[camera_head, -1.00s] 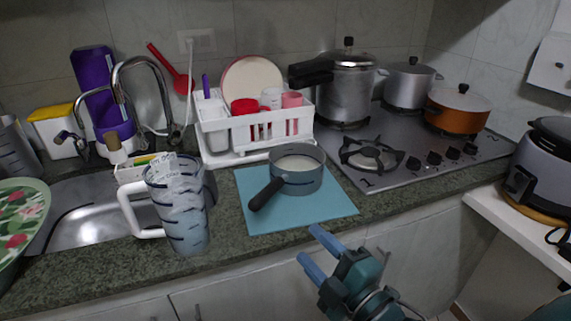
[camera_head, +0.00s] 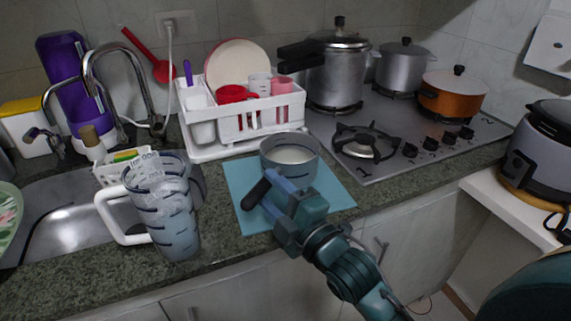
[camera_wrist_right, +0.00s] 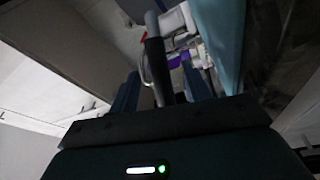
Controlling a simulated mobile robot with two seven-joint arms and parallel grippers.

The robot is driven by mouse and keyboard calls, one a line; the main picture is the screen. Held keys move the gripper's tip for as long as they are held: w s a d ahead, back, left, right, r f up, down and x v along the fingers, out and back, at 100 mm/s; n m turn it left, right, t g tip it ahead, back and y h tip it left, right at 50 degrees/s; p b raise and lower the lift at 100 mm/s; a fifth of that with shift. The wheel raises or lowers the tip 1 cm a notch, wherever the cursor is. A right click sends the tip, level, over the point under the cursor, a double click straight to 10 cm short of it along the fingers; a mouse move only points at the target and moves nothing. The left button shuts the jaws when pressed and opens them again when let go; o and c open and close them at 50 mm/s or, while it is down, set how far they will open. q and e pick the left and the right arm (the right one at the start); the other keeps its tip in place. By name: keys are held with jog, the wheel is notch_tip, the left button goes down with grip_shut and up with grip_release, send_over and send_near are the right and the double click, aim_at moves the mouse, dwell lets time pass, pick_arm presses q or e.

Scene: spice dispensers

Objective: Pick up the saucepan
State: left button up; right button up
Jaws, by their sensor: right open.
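The saucepan (camera_head: 290,160), grey with pale contents, stands upright on a blue mat (camera_head: 236,168) on the counter. Its black handle (camera_head: 256,193) points toward the front left. My right gripper (camera_head: 266,192) is at this handle, with its open fingers around it. In the right wrist view the dark handle (camera_wrist_right: 156,66) runs between the two blue fingers of the gripper (camera_wrist_right: 160,78). I cannot tell whether a finger touches it. The gripper hides part of the handle near the pan. My left gripper is not in view.
A large measuring jug (camera_head: 168,212) stands left of the mat, by the sink (camera_head: 70,225). A white dish rack (camera_head: 240,130) is behind the saucepan. The stove (camera_head: 385,165) with a pressure cooker (camera_head: 336,75) and an orange pot (camera_head: 450,98) is to the right.

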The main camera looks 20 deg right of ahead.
jog(key=x, duration=0.4)
jog(key=shift+w, duration=0.35)
grip_shut()
dwell(0.4)
jog(key=shift+r, duration=0.15)
